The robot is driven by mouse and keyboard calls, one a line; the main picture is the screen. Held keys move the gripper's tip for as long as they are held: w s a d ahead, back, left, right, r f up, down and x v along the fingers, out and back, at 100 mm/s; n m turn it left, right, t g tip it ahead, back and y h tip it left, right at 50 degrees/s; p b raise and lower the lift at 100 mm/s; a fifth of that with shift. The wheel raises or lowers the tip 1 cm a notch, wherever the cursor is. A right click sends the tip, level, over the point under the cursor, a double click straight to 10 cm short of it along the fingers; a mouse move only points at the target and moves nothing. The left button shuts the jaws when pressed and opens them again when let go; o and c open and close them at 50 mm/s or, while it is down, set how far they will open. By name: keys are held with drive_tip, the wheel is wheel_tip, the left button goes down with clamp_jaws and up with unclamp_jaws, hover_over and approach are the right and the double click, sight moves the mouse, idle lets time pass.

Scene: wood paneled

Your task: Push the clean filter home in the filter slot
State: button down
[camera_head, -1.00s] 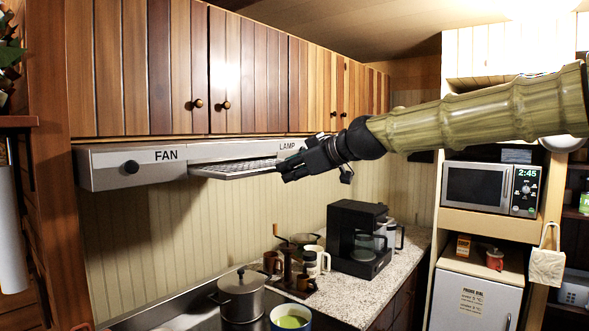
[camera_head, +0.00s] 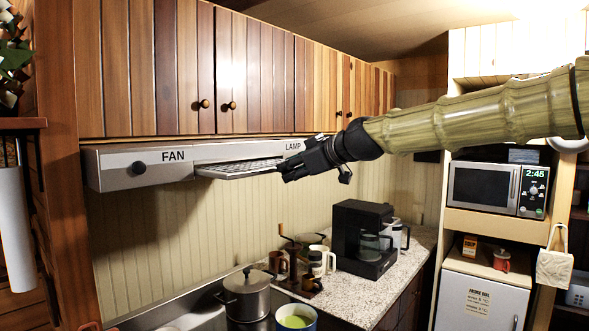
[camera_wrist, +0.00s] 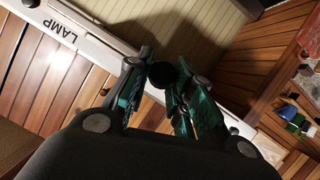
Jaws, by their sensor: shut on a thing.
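The range hood (camera_head: 135,167) hangs under the wall cabinets, with FAN and LAMP on its front. The filter (camera_head: 238,168) is a flat, light grey mesh panel. It lies nearly level at the hood's underside and its near part juts out below the front face. The filter slot itself is hidden behind the hood front and the filter. My gripper (camera_head: 284,170) is at the filter's right end, below LAMP, and is shut on it. In the wrist view my gripper (camera_wrist: 156,92) has its fingers close together around a dark round part; the filter's mesh cannot be made out there.
Wooden cabinets (camera_head: 240,70) sit right above the hood. Below are a lidded pot (camera_head: 245,294), a blue bowl (camera_head: 296,318), mugs and a coffee maker (camera_head: 362,240) on the counter. A microwave (camera_head: 485,187) stands at right. The space between hood and counter is clear.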

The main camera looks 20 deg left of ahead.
sight(257, 165)
drive_tip(key=shift+w+a+p, duration=0.7)
drive_tip(key=shift+a+p, duration=0.1)
drive_tip(key=shift+a, duration=1.15)
drive_tip(key=shift+w+a+p, duration=0.75)
drive_tip(key=shift+a, duration=1.25)
drive_tip(key=shift+w+a+p, duration=0.7)
drive_tip(key=shift+a+p, duration=0.1)
drive_tip(key=shift+a, duration=1.15)
idle(0.8)
drive_tip(key=c, duration=1.2)
unclamp_jaws()
drive_tip(key=shift+o, duration=0.2)
drive_tip(key=v, duration=1.2)
